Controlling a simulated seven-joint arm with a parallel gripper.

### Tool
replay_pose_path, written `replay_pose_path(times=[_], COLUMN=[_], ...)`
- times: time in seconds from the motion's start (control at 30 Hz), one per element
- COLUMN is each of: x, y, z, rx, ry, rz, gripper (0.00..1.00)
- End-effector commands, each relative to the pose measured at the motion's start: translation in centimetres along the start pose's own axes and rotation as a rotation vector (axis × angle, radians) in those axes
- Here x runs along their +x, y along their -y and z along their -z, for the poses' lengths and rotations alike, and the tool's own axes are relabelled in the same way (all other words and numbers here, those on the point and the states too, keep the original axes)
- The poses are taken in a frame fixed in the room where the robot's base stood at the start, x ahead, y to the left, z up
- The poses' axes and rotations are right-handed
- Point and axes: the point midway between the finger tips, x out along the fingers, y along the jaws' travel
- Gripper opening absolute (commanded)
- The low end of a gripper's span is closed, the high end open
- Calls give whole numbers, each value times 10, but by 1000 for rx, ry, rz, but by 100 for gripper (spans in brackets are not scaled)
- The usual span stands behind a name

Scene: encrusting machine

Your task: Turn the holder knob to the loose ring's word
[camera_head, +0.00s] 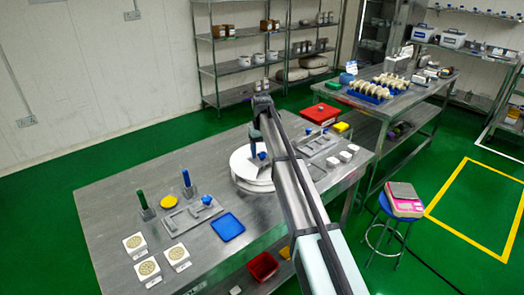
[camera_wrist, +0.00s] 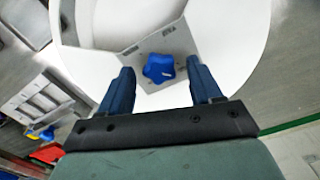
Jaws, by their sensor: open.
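A blue star-shaped knob (camera_wrist: 158,68) sits on a grey metal plate (camera_wrist: 132,50) above a white round disc (camera_wrist: 235,35). A small pale mark shows on the knob, too small to read. My gripper (camera_wrist: 158,80) is open, with one dark blue finger on each side of the knob; I cannot tell whether either touches it. In the head view, my gripper (camera_head: 257,138) is over the white round disc (camera_head: 243,168) on the steel table, partly hidden by my arm. I cannot pick out the loose ring or read any word.
Left on the table are a green-handled tool (camera_head: 141,199), a blue-handled tool (camera_head: 187,179), a yellow disc (camera_head: 169,202), a blue tray (camera_head: 227,227) and white blocks with tan round tops (camera_head: 147,268). A red tray (camera_head: 319,114) is at the back.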

Motion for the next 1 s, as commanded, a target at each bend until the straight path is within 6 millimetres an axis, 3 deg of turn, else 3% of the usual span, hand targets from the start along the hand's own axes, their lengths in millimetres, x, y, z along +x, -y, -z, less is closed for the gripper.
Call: replay_pose_path(times=[0.2, 0.83, 1.0], x=[0, 0, 0], y=[0, 0, 0], z=[0, 0, 0], rx=[0, 0, 0], ry=[0, 0, 0], rz=[0, 0, 0], gripper=[62, 2, 0])
